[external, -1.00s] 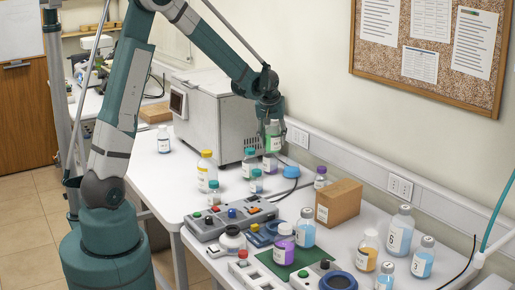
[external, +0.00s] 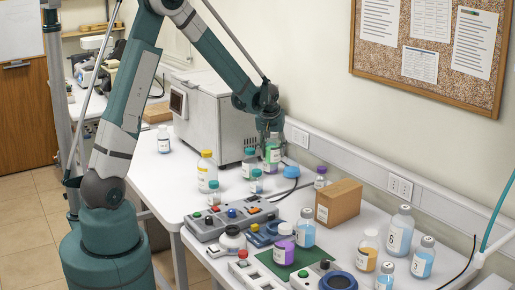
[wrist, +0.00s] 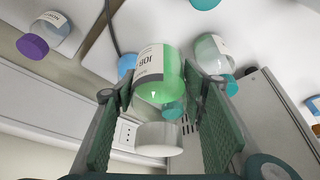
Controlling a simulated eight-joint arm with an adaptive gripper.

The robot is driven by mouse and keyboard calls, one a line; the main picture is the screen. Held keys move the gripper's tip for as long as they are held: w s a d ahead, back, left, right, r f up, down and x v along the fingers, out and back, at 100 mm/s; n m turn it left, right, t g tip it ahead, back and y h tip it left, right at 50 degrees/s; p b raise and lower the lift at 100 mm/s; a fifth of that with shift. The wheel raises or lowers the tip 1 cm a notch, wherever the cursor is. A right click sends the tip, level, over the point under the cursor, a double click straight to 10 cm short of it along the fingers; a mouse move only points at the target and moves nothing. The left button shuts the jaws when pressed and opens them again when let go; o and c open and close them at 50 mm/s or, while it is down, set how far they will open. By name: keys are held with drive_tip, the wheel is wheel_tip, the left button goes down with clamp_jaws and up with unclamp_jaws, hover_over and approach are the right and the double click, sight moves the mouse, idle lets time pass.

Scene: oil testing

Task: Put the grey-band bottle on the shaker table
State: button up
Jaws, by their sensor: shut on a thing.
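My gripper (external: 270,129) is shut on a bottle of green liquid (external: 272,153) with a white label and pale cap. It holds the bottle among other bottles in front of the grey box machine. In the wrist view, the green bottle (wrist: 160,75) sits between the finger pads, its pale cap (wrist: 158,138) nearer the camera.
Teal-capped bottles (external: 250,160) (external: 256,183) and a yellow-capped bottle (external: 207,172) stand near my gripper. A cardboard box (external: 338,202), a button panel (external: 232,219) and a blue-ringed device (external: 338,281) are farther forward. Several bottles stand at right.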

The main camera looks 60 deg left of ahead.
sight(271, 156)
drive_tip(key=shift+f, duration=2.75)
drive_tip(key=shift+f, duration=0.1)
drive_tip(key=shift+f, duration=2)
drive_tip(key=shift+f, duration=0.15)
drive_tip(key=o, duration=1.1)
drive_tip(key=shift+v, duration=6.15)
